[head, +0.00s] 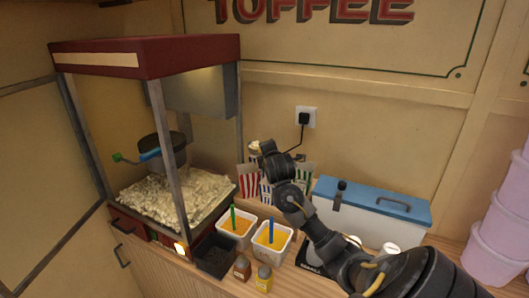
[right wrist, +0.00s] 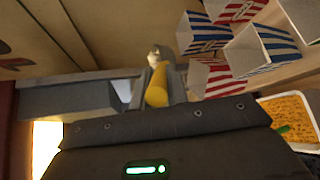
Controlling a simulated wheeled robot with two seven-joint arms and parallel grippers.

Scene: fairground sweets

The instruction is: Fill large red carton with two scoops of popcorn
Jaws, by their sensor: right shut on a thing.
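My right gripper (head: 262,152) is raised in front of the back wall, just right of the popcorn machine (head: 145,48). It is shut on a yellow handle (right wrist: 157,88), which looks like a scoop's. A small pale thing shows beyond it; its contents are unclear. A red-striped carton (head: 249,178) stands just below the gripper; it cannot be told which red carton is the large one. Red-striped cartons (right wrist: 238,10) and blue-striped cartons (right wrist: 262,48) show in the right wrist view. Popcorn (head: 170,198) lies heaped in the machine under a hanging kettle (head: 165,152). My left gripper is out of view.
Two white tubs of orange stuff, one with a green stick (head: 236,226) and one with a blue stick (head: 271,238), stand before the cartons. Two small jars (head: 263,279) are in front. A blue-lidded box (head: 370,203) is at right. Pink tubs (head: 500,232) stack at far right.

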